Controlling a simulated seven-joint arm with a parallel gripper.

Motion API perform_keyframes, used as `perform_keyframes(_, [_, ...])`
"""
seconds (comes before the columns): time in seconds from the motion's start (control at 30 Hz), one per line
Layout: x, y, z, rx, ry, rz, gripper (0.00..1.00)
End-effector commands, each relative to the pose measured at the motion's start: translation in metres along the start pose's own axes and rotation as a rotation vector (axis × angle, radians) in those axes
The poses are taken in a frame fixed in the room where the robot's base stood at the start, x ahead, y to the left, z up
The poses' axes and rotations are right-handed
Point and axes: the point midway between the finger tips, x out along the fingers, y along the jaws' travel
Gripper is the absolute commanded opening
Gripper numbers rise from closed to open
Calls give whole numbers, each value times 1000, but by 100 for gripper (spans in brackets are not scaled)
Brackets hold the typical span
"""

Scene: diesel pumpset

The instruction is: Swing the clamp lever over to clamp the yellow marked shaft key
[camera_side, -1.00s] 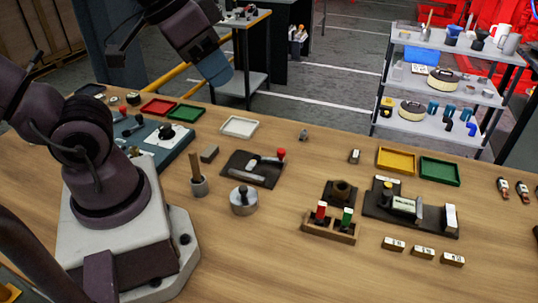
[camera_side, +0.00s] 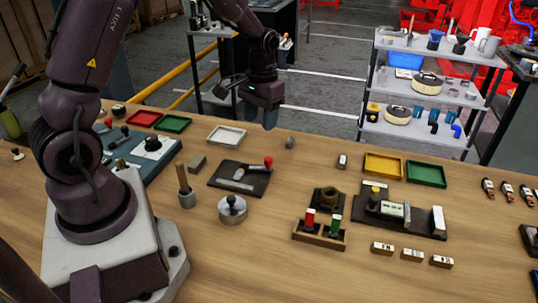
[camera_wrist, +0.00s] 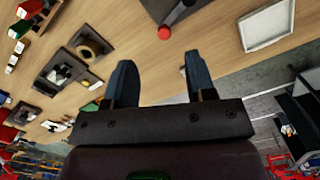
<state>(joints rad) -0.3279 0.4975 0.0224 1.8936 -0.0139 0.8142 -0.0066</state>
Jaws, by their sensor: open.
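The clamp lever (camera_side: 256,167) has a red ball knob and lies over a dark base plate (camera_side: 222,182) on the bench, left of centre. Its red knob (camera_wrist: 164,32) shows at the top of the wrist view, beyond the fingertips. A pale grey piece (camera_side: 239,174) sits on the plate beside the lever. I cannot make out a yellow mark on it, so I cannot tell whether it is the shaft key. My gripper (camera_side: 269,119) is open and empty, pointing down above the bench's far side, behind the lever. Its two blue-grey fingers (camera_wrist: 157,68) are apart and touch nothing.
A fixture with a yellow knob (camera_side: 376,188) is at right.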

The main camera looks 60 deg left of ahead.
Motion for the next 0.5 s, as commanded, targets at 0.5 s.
perform_keyframes(0.5, [50,-1,-33,-10,57,2,50])
